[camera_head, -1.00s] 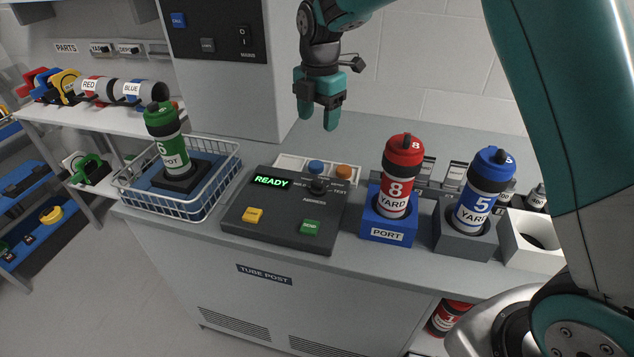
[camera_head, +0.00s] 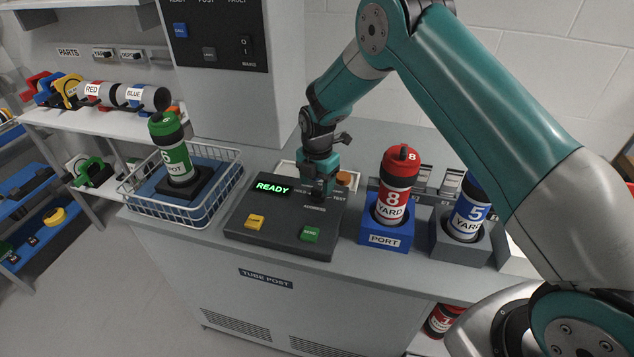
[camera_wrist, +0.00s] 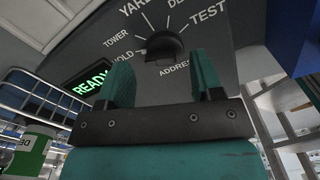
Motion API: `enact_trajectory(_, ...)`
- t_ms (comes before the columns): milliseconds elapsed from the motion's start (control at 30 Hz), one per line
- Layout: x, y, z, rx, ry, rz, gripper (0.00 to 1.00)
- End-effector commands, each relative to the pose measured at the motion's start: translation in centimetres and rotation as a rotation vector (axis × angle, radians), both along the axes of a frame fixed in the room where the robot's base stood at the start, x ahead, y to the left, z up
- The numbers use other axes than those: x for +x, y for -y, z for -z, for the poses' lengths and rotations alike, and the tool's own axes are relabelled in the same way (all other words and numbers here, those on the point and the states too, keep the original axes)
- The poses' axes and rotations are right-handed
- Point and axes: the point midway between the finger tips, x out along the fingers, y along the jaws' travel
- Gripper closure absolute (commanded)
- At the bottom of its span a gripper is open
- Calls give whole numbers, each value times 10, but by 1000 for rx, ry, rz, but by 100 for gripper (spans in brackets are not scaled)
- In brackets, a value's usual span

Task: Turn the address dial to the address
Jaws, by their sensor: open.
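The address dial (camera_wrist: 165,45) is a dark round knob on the console's grey face. In the wrist view the labels HOLD, TOWER, YARD, a partly cut-off DE label and TEST fan around it, with ADDRESS below. I cannot tell surely which label its pointer faces. My gripper (camera_head: 320,190) points down over the dial in the head view and mostly hides it. In the wrist view my gripper's two teal fingers (camera_wrist: 163,80) are apart and empty, with the dial showing between and just beyond their tips. Contact is not clear.
The console (camera_head: 285,222) has a green READY display (camera_head: 272,187), a yellow button (camera_head: 254,222) and a green button (camera_head: 310,234). A wire basket (camera_head: 140,203) with a green carrier (camera_head: 173,150) stands left. A red carrier (camera_head: 396,180) in the blue PORT block (camera_head: 386,236) and a blue carrier (camera_head: 468,217) stand right.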

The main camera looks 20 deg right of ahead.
Motion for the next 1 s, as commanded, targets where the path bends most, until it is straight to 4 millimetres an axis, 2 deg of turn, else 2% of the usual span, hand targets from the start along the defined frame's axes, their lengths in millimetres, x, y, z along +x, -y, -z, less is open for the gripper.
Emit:
enact_trajectory(200,0,0,16,0,0,0,40)
enact_trajectory(467,0,0,17,1,1,1,40)
enact_trajectory(567,0,0,17,1,1,1,58)
enact_trajectory(700,0,0,17,1,1,1,89)
enact_trajectory(1000,1,0,18,1,2,24,89)
